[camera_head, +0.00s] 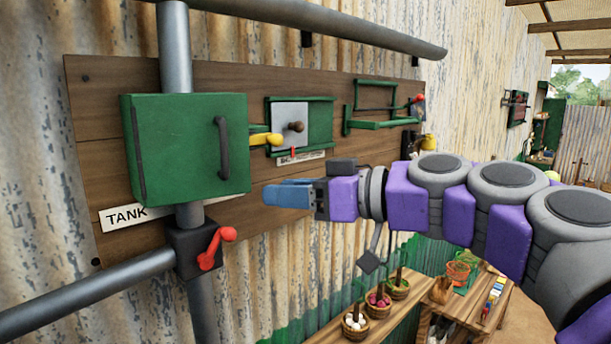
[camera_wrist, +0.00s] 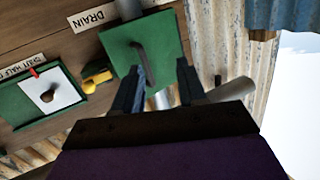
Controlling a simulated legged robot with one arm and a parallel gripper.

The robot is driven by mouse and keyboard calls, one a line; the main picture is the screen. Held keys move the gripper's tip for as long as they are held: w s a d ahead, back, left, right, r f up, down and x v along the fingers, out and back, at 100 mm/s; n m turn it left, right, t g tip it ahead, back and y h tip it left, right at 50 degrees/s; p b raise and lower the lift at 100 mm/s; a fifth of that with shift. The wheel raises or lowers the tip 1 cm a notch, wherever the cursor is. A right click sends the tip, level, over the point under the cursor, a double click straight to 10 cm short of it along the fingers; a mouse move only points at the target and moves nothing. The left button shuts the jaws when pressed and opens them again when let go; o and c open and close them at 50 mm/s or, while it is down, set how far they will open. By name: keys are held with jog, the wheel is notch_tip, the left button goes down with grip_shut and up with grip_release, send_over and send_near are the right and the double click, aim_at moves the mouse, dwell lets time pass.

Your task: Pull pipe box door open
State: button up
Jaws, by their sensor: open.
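The green pipe box (camera_head: 165,150) is mounted around a grey vertical pipe on the wooden board at left; its door looks shut. A dark bar handle (camera_head: 223,148) runs upright near the door's right edge. My gripper (camera_head: 268,194) is right of the box and a little lower than the handle, apart from it, with its blue fingers pointing left. In the wrist view the box (camera_wrist: 170,45) and handle (camera_wrist: 139,55) show beyond my gripper (camera_wrist: 160,72), whose fingers are spread with nothing between them. The left finger partly overlaps the handle's end there.
A red lever (camera_head: 217,247) sits on the pipe below the box. A yellow knob (camera_head: 266,139) and a panel with a round knob (camera_head: 295,127) are to the right. A bench (camera_head: 345,330) with small baskets stands below. The space before the door is clear.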

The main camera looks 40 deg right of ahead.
jog(key=s+a+f+g+b, duration=0.1)
jog(key=a+f+g+b, duration=0.3)
jog(key=f, duration=1)
jog(key=a+f+m+g+h+b, duration=0.1)
jog(key=a+f+g+b, duration=0.3)
jog(key=a+f, duration=0.6)
notch_tip(320, 180, down, 4)
jog(key=shift+s+a+r+g+h+b, duration=0.15)
jog(key=shift+s+a+g+h+b, duration=0.15)
jog(key=shift+s+a+b, duration=0.15)
jog(key=shift+w+d, duration=0.1)
